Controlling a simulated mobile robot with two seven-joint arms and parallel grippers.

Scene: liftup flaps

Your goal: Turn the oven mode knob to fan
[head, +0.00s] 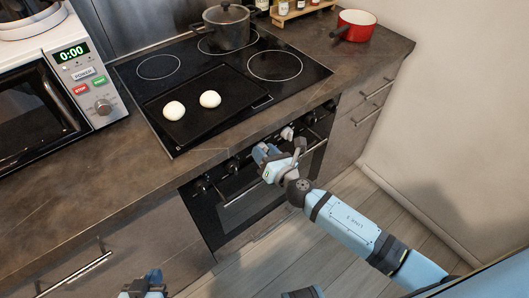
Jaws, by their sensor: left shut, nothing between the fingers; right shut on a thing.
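The oven (240,205) is built into the counter front, with a row of knobs along its top panel. A dark knob (233,165) shows left of my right gripper, and a paler knob (287,133) shows right of it. My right gripper (262,153) is at the middle of this panel, shut on a knob that its fingers mostly hide. Knob markings are too small to read, so I cannot tell the mode setting. My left gripper (143,281) is shut and empty at the bottom edge, low in front of the cabinets and apart from the oven.
Above the oven is a black hob (300,70) with a dark pot (227,28) and a black tray (235,104) holding two white round pieces. A microwave (95,75) stands left. A red pan (357,22) sits back right. A wall (450,110) bounds the right side.

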